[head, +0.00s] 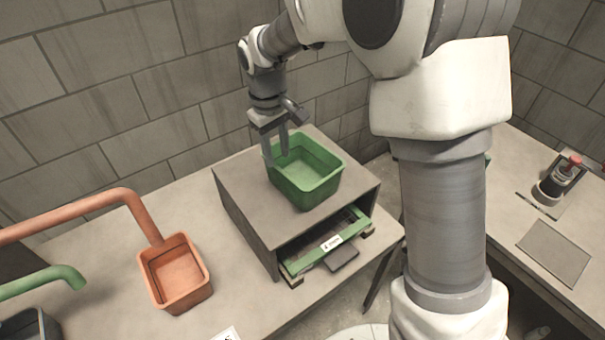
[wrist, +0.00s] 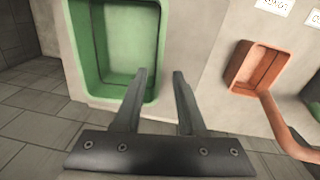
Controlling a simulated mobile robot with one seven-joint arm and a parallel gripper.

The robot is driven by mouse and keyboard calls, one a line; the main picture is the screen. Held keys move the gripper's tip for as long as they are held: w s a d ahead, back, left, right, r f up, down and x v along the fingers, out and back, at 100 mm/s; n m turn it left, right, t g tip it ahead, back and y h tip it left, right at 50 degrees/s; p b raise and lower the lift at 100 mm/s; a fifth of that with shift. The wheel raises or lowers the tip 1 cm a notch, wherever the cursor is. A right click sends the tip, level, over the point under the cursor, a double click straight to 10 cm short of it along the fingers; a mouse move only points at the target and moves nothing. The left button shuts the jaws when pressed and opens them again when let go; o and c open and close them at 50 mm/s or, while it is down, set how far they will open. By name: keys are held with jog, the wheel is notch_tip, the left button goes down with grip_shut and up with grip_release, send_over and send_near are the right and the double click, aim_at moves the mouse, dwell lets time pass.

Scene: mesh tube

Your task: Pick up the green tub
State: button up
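The green tub (head: 312,194) stands upright and empty on top of a grey box-shaped cabinet in the head view. In the wrist view the tub (wrist: 128,45) fills the upper left. My gripper (head: 277,159) is at the tub's back-left rim, pointing down. Its two fingers are spread apart with nothing shut between them. In the wrist view my gripper (wrist: 160,74) has one finger over the tub's inside and the other beyond its wall, with the rim between them. I cannot tell whether either finger touches the tub.
The grey cabinet (head: 240,213) has an open green-framed drawer (head: 320,250) with a label. An orange tub (head: 176,302) stands left of it under an orange pipe (head: 75,212). A green pipe (head: 45,281) is further left. A tiled wall rises close behind the gripper.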

aim_at(283, 187)
jog(key=f, duration=0.9)
jog(key=shift+w+d+f, duration=0.15)
jog(key=shift+d+f, duration=0.05)
jog(key=shift+d, duration=0.2)
grip_shut()
dwell(1.0)
